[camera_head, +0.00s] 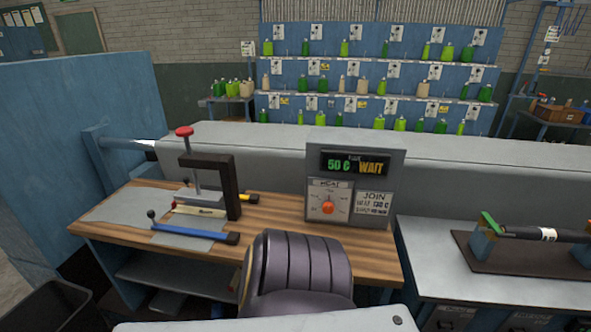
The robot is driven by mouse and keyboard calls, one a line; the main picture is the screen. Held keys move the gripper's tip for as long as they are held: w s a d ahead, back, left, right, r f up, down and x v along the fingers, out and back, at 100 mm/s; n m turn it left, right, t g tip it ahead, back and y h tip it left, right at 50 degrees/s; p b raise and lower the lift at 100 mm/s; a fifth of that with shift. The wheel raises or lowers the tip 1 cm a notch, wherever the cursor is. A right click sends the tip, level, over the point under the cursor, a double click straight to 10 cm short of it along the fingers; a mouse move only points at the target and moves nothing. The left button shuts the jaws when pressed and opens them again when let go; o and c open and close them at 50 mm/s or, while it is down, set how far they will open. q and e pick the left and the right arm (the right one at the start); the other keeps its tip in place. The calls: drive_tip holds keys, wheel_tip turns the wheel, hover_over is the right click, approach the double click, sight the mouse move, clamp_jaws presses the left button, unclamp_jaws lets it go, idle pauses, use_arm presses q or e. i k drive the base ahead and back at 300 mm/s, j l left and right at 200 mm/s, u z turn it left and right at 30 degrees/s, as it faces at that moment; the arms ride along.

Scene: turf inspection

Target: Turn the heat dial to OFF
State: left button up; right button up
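The heat dial (327,208) is an orange-red knob on a white plate with small markings, on the front of a grey control box (356,148). The box stands at the back right of the wooden bench (275,215). Its lit display (355,163) reads "50 C" in green and "WAIT" in orange. The markings around the dial are too small to read, and I cannot tell which one it points to. Neither of my grippers is in view.
A clamp press with a red knob (184,132) and a blue-handled tool (190,231) are on the bench's left. A metal table (440,250) is at right, a blue partition (75,140) at left.

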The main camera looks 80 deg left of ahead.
sight(328, 208)
drive_tip(key=k+l+u, duration=0.1)
drive_tip(key=u, duration=0.75)
drive_tip(key=k+u, duration=0.15)
drive_tip(key=u, duration=0.3)
drive_tip(key=k+u, duration=0.15)
drive_tip(key=u, duration=0.25)
drive_tip(key=k+u, duration=0.1)
drive_tip(key=u, duration=0.35)
drive_tip(key=k+u, duration=0.1)
drive_tip(key=u, duration=0.35)
drive_tip(key=j+u, duration=0.1)
drive_tip(key=u, duration=0.3)
drive_tip(key=k, duration=0.05)
